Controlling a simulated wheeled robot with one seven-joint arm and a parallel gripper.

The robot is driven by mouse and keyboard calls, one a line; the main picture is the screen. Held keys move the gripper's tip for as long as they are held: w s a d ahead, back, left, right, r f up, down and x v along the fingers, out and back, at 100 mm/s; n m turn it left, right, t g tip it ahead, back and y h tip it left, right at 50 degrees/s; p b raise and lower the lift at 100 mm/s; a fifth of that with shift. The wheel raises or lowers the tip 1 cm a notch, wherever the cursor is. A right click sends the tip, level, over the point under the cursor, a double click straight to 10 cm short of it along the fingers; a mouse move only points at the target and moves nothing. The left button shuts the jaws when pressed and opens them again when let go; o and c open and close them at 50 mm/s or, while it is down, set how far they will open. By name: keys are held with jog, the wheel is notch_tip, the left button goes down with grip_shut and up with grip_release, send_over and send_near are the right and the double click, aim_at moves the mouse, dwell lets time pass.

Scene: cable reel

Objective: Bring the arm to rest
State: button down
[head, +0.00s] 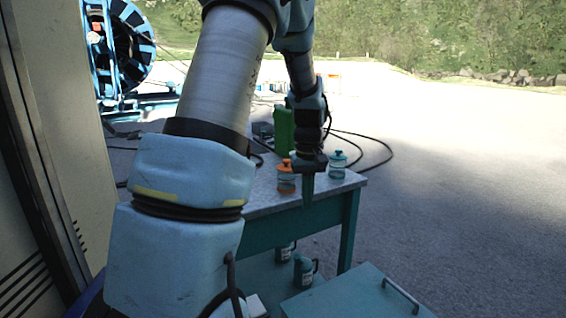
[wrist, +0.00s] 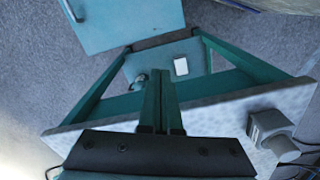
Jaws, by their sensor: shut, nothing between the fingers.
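My gripper (head: 307,188) is shut and empty, pointing down in front of the near edge of the workbench (head: 340,183). In the wrist view the two green fingers of my gripper (wrist: 166,105) lie side by side, with the bench edge behind them. My arm is stretched forward across the left and middle of the head view and hides part of the bench top.
An orange-lidded jar (head: 286,180) and a teal-lidded jar (head: 338,166) stand on the bench near the gripper, with a green canister (head: 284,130) behind. A teal cabinet (head: 358,298) stands at front right. Open pavement lies to the right.

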jog(key=s+a+r+m+t+p, duration=0.1)
jog(key=s+a+r+m+p, duration=0.1)
jog(key=s+a, duration=1.1)
jog(key=shift+s+r+m+t+p, duration=0.3)
jog(key=shift+s+r+m, duration=0.2)
jog(key=shift+s+r, duration=0.4)
jog(key=shift+s+f, duration=0.1)
